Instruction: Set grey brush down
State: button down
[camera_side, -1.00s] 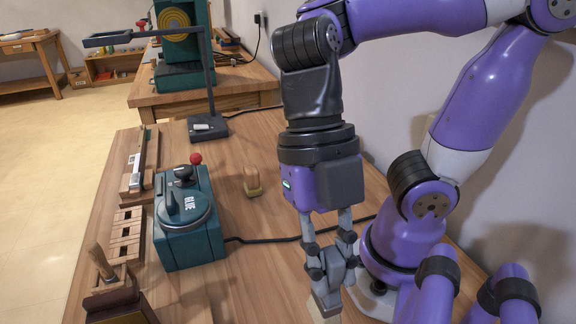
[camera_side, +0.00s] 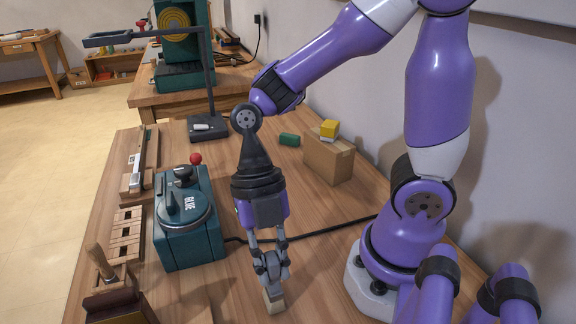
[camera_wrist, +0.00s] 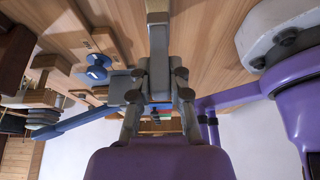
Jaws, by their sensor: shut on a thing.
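My gripper (camera_side: 272,282) points down over the bench, right of the teal glue pot, and is shut on a small pale block-like thing, which I take for the grey brush (camera_side: 275,305). Its lower part shows below the fingertips. Whether it touches the bench top cannot be told. In the wrist view my gripper (camera_wrist: 158,45) is closed, and a pale end of the brush (camera_wrist: 157,7) shows beyond the fingertips at the top edge. The fingers hide most of the brush.
The teal glue pot (camera_side: 187,222) stands to the left with its cable running behind my gripper. The bench (camera_side: 225,295) is bare around the gripper.

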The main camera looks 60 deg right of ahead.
jog(key=shift+f, duration=0.1)
jog(key=c, duration=0.8)
grip_release()
jog(key=shift+c, duration=0.2)
jog(key=v, duration=0.7)
jog(key=shift+w+r, duration=0.1)
jog(key=shift+r, duration=0.1)
jog(key=w+d+r+m+t+h, duration=0.1)
jog(key=d+m+t, duration=0.3)
jog(key=m, duration=0.9)
jog(key=w+d+r+m+t+h, duration=0.1)
jog(key=d+m+t, duration=0.3)
jog(key=m, duration=1)
jog(key=shift+d+r+t+h, duration=0.4)
jog(key=shift+d+r+h, duration=0.1)
jog(key=shift+r+h, duration=0.1)
